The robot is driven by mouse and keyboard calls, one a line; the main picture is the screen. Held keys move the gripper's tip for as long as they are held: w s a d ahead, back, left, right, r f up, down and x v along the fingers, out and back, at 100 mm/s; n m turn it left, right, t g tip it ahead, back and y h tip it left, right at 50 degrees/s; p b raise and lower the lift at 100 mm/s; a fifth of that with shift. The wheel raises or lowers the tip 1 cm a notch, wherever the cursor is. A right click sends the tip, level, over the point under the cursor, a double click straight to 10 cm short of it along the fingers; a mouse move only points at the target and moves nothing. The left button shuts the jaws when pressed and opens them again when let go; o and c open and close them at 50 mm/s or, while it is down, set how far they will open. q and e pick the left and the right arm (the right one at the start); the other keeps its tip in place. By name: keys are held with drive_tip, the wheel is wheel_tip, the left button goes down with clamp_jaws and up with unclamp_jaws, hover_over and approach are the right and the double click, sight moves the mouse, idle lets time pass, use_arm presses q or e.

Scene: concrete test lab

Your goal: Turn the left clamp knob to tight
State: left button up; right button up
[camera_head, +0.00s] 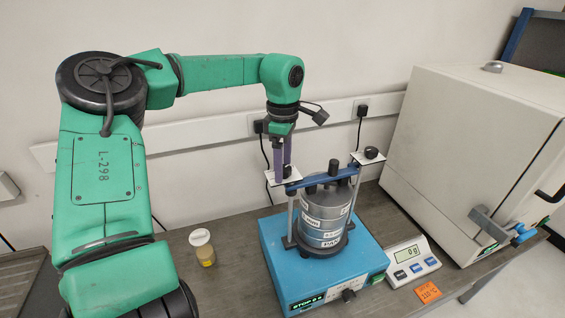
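The left clamp knob (288,171) is small and dark. It sits over a white plate (270,178) at the left end of the blue clamp bar (322,179). My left gripper (284,168) points straight down, its purple fingers at this knob and partly hiding it. I cannot tell whether the fingers are closed on the knob or just around it. The right clamp knob (371,153) is black and stands on another white plate at the bar's right end. The bar lies across a grey sieve stack (322,222) on a blue shaker base (287,275). My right gripper is out of view.
A white-lidded jar (203,248) with yellow contents stands left of the shaker. A scale (411,261) reading 0 g and an orange sign (429,291) are at its right. A large beige oven (465,150) fills the right side. The wall with power sockets is close behind.

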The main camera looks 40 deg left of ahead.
sight(284, 168)
use_arm(q)
drive_tip(key=shift+r, duration=0.25)
wheel_tip(284, 168, up, 5)
drive_tip(key=shift+w+a+r+b, duration=0.1)
drive_tip(key=shift+b, duration=0.8)
wheel_tip(284, 168, up, 9)
